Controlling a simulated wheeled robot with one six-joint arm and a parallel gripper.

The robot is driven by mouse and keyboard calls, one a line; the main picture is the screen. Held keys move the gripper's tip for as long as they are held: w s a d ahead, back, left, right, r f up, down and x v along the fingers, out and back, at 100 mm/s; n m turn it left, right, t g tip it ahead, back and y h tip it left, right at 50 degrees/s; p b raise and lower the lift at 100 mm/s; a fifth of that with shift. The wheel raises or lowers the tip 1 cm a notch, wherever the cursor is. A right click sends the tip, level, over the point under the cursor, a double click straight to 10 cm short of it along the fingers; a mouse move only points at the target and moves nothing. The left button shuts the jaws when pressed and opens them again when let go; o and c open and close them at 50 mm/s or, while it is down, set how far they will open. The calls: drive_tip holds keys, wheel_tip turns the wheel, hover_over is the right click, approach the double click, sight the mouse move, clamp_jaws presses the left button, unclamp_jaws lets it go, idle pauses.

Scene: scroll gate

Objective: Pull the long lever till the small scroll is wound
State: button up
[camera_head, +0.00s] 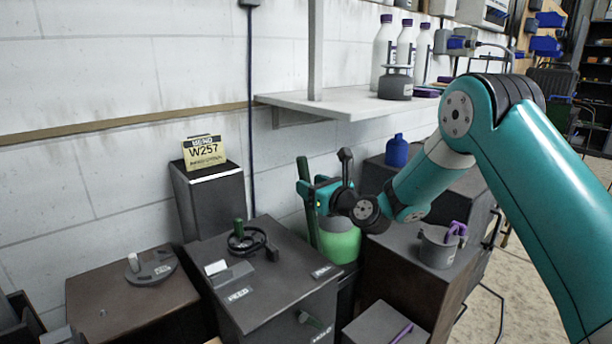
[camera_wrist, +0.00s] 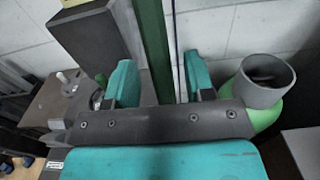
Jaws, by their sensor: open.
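A long dark-green upright bar, which looks like the long lever (camera_head: 306,222), stands behind the dark boxes near the wall. In the wrist view the green bar (camera_wrist: 155,45) runs down between my gripper's two teal fingers, nearer the left one. My gripper (camera_head: 316,192) is open at the bar's upper part, with a gap on the right side. Its lower end is hidden in the wrist view by my gripper's body. I cannot tell for sure which thing is the small scroll; a yellow card reading W257 (camera_head: 206,152) sits on a dark stand.
A dark box (camera_head: 290,290) with a handwheel (camera_head: 247,241) stands in front. A light-green rounded vessel (camera_head: 340,240) is close beside my gripper. A wall shelf (camera_head: 350,103) with bottles is above. A grey cup (camera_head: 437,248) stands on the right cabinet.

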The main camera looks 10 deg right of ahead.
drive_tip(key=shift+x, duration=1.45)
